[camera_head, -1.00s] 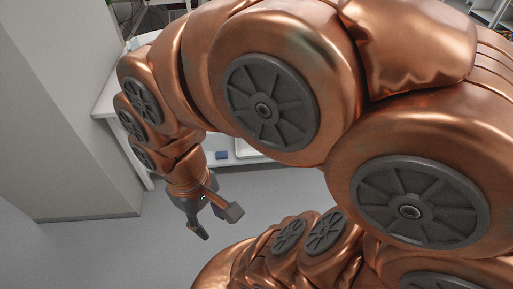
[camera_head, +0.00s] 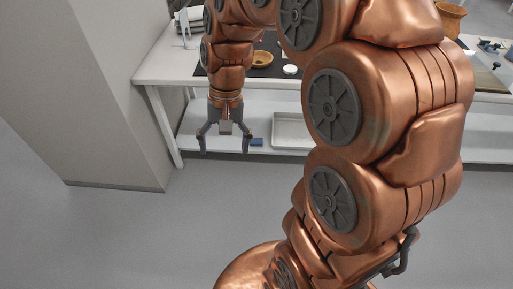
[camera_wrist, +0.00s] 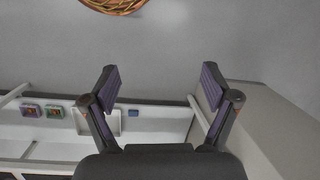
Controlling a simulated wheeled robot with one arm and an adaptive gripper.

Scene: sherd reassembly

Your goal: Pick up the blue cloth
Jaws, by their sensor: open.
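A small folded blue piece (camera_head: 256,142), which looks like the blue cloth, lies on the white lower shelf (camera_head: 210,135) of the table. It also shows in the wrist view (camera_wrist: 133,113), beside a white tray. My gripper (camera_head: 225,150) hangs fingers down in front of the table, open and empty. In the head view its right fingertip appears just left of the cloth; the depth gap between them is hard to tell. In the wrist view the cloth shows between the two spread fingers (camera_wrist: 160,78), beyond them and not touched.
The white tray (camera_head: 283,141) is right of the cloth on the shelf. The white tabletop (camera_head: 160,66) overhangs the shelf and carries a wooden bowl (camera_head: 262,59) and a white round piece (camera_head: 290,70). A pale pillar (camera_head: 95,90) stands left.

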